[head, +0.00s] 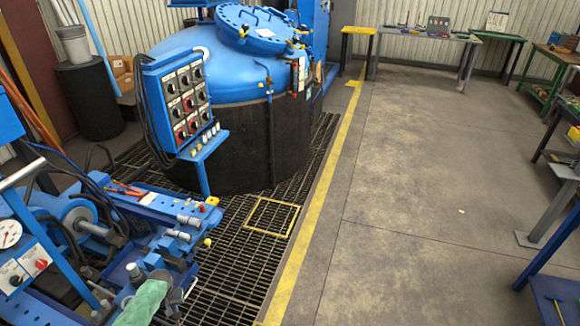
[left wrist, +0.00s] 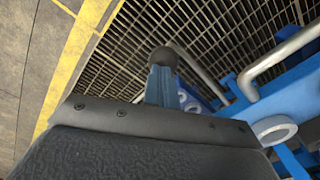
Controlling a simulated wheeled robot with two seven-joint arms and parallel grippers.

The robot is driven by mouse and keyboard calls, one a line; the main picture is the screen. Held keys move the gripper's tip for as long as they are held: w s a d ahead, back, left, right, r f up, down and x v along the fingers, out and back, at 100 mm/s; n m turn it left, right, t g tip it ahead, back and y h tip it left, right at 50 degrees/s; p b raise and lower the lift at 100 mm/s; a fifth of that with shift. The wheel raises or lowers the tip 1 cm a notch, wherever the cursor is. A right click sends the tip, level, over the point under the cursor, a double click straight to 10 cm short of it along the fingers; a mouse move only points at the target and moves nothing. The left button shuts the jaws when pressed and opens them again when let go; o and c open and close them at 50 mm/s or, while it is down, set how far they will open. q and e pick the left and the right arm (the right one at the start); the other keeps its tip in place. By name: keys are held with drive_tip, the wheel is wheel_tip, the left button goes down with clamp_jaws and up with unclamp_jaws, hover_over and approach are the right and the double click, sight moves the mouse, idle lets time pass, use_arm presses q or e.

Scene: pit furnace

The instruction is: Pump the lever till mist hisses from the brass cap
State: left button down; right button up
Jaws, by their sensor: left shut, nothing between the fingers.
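My left gripper (left wrist: 150,118) fills the bottom of the left wrist view as a dark, padded block with screws. It is shut and holds nothing. Just beyond it, a short blue bar with a dark round knob (left wrist: 163,58) stands up; it may be the lever, and I cannot tell whether the gripper touches it. In the head view the left gripper is hard to pick out among the blue machinery (head: 110,225) at lower left. Small yellow fittings (head: 212,200) show there; I cannot tell whether one is the brass cap. No mist shows. My right gripper is not in view.
A blue-domed furnace (head: 235,65) stands in the floor grating (head: 240,240), with a switch panel (head: 182,100) before it. Silver pipes (left wrist: 285,55) rise beside the knob.

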use_arm(q)
drive_tip(key=r+p, duration=0.1)
drive_tip(key=r, duration=0.1)
drive_tip(key=r+p, duration=0.2)
drive_tip(key=a+r+p, duration=0.1)
drive_tip(key=r, duration=0.1)
drive_tip(key=shift+w+p, duration=0.25)
drive_tip(key=shift+p, duration=0.05)
drive_tip(key=r, duration=0.1)
drive_tip(key=a+r, duration=0.1)
drive_tip(key=r, duration=0.1)
drive_tip(key=shift+w+r, duration=0.15)
